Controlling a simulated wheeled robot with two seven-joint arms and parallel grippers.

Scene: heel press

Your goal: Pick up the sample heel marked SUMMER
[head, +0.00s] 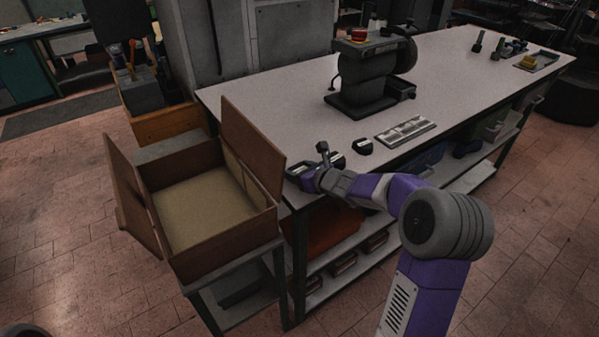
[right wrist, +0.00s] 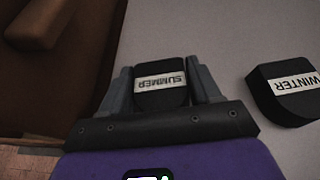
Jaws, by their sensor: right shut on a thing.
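The black heel with a white SUMMER label (right wrist: 161,83) sits between the two grey fingers of my right gripper (right wrist: 160,76) in the right wrist view. The fingers are shut on its sides, and the label reads upside down there. In the head view my right gripper (head: 323,160) is at the near left end of the workbench, and the heel is hard to tell apart from the fingers. A second black heel, labelled WINTER (right wrist: 291,92), lies apart to the right on the bench; it also shows in the head view (head: 362,146). My left gripper is not in view.
An open brown box (head: 205,212) with raised flaps stands left of the workbench (head: 285,100), close to my right gripper. A dark press (head: 362,80) stands farther back on the bench. A flat light-coloured tray (head: 405,130) lies right of the WINTER heel.

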